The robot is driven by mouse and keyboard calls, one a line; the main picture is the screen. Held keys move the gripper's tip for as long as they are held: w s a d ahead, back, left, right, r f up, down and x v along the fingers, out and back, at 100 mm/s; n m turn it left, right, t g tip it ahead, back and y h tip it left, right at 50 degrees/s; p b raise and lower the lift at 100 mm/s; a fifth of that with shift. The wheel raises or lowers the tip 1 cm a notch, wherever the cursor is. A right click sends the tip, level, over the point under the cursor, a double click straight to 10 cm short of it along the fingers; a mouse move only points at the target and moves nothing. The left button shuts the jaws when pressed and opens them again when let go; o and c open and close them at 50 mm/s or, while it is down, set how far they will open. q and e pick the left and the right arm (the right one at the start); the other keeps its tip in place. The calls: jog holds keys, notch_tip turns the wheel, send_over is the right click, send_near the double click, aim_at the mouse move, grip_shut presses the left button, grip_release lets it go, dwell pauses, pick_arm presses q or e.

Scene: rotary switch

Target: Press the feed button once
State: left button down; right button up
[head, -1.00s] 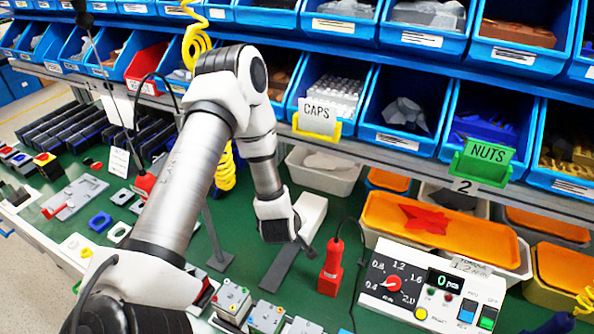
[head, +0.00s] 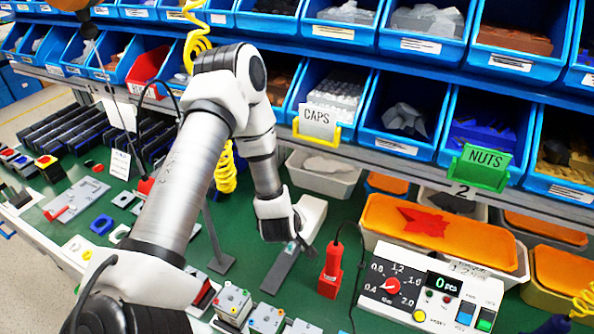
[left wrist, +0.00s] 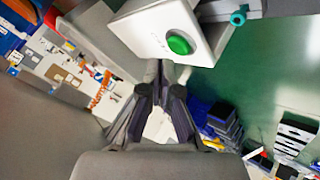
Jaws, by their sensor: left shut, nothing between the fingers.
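A round green button (left wrist: 179,43) sits on a white housing (left wrist: 150,28) in the left wrist view. I see no readable feed label on it. My left gripper (left wrist: 166,72) is shut and empty, its fingertips just below the housing in that picture; whether they touch it I cannot tell. In the head view my left gripper (head: 302,242) points down beside a white device (head: 313,212) on a grey strip; its button is hidden there. My right gripper is not in view.
A control box (head: 424,292) with a red dial, small display and several buttons stands at right. A red block (head: 331,272) with a black cable stands between it and the gripper. Bins line the back. Small coloured switch boxes (head: 233,303) sit in front.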

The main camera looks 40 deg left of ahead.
pick_arm(q)
notch_tip(320, 180, up, 5)
jog(key=p, duration=0.4)
dwell(0.5)
jog(key=shift+f, duration=0.15)
dwell(0.4)
